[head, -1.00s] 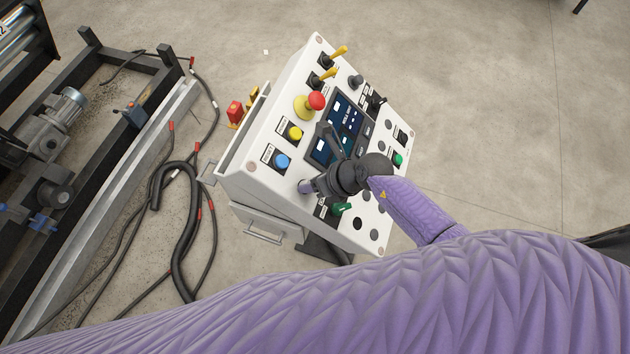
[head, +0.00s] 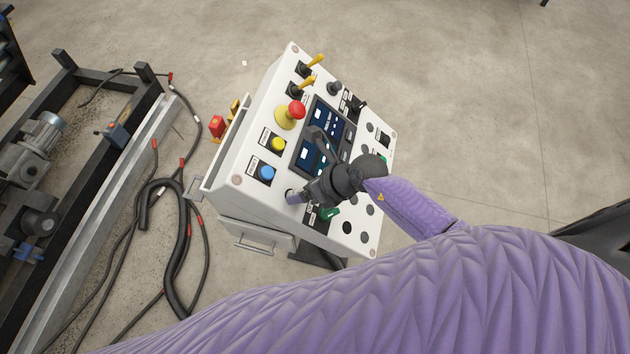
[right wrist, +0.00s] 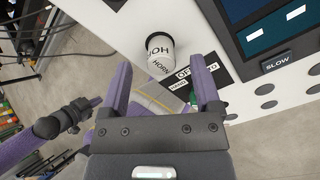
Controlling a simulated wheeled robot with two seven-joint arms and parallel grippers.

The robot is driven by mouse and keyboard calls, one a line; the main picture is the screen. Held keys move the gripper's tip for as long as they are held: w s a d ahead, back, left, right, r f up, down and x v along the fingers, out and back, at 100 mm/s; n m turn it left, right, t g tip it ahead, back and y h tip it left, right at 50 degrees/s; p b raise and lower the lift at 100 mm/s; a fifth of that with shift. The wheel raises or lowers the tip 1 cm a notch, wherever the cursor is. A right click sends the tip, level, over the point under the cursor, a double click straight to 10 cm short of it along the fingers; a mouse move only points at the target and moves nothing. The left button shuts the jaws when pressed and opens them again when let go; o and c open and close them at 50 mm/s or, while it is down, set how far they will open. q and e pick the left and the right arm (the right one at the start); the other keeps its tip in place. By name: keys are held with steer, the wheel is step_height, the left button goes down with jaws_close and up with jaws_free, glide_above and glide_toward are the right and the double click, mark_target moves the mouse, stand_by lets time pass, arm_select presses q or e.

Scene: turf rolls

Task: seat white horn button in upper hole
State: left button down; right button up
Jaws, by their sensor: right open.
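The white horn button (right wrist: 160,48), a short white cylinder with dark lettering and a dark rim, shows at the top of the right wrist view against the white panel (right wrist: 100,18). I cannot tell how deep it sits or in which hole. My right gripper (right wrist: 162,78) is open, its two purple fingers pointing toward the button, one on either side of it, with a gap. In the head view my right gripper (head: 300,194) is low over the panel's lower left and hides the button. My left gripper (right wrist: 82,108) shows small in the right wrist view; its jaws are unclear.
The tilted panel carries a red mushroom button (head: 297,109), a yellow button (head: 277,144), a blue button (head: 266,173), a screen (head: 311,157), a green knob (head: 330,213) and several empty dark holes. Black hoses (head: 181,240) lie on the floor at left.

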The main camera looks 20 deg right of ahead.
steer(key=p+v, duration=0.1)
steer(key=v, duration=0.6)
steer(key=shift+f, duration=0.1)
